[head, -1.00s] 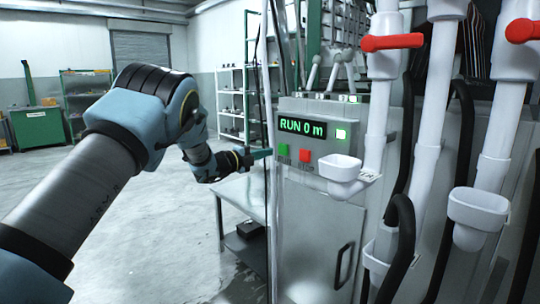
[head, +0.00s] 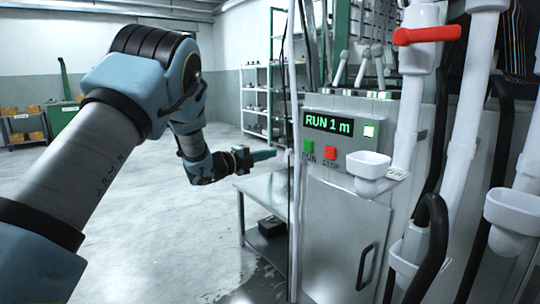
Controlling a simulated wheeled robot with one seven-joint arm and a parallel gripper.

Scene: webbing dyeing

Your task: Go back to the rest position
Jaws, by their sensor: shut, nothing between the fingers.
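My gripper (head: 268,155) is in the middle of the head view, at the end of my blue and grey arm. Its green fingers are shut and empty. They point right, toward the control panel of the grey machine (head: 340,215), and are a little left of the green RUN button (head: 308,147). Fingertips and button look apart. The red STOP button (head: 330,152) is to the right of the green one. The display (head: 328,123) above them reads "RUN 1 m" in green, and a small green lamp (head: 369,131) is lit beside it.
A steel table (head: 275,190) stands below my gripper. White pipes with cups (head: 368,165), black hoses (head: 437,235) and a red-handled valve (head: 425,36) crowd the right side. A thin upright post (head: 296,220) stands before the machine. Open floor (head: 150,230) lies left.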

